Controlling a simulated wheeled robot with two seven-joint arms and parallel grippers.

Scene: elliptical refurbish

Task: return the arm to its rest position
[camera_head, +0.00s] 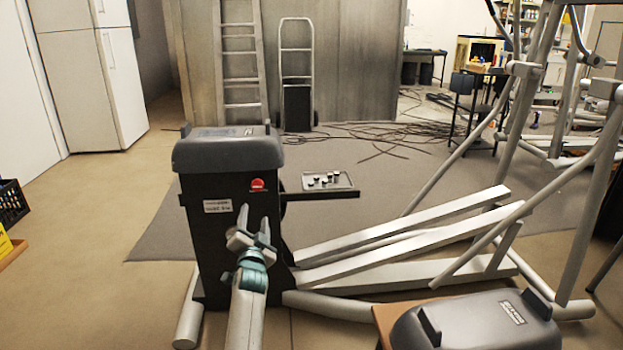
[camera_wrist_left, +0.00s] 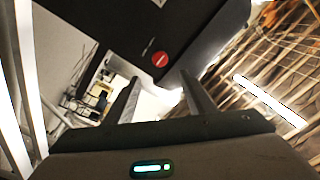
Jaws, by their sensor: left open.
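My left arm comes up from the bottom in the head view. Its gripper (camera_head: 255,219) is open in front of the elliptical's black upright housing (camera_head: 215,250), with two fingers pointing up. In the left wrist view, the fingers (camera_wrist_left: 160,84) are spread with nothing between them. The black housing (camera_wrist_left: 128,18) and its round red sticker (camera_wrist_left: 160,59) show beyond the fingertips, tilted in the picture. The red sticker also shows in the head view (camera_head: 257,185), above the gripper. I cannot tell the exact gap between fingers and housing. My right gripper is not in view.
A grey cap (camera_head: 228,152) tops the housing. A tray (camera_head: 340,181) with several small parts sits on a dark shelf to its right. Silver elliptical rails (camera_head: 400,240) run right. A loose grey cover (camera_head: 475,325) lies at the bottom right. Floor at left is mostly clear.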

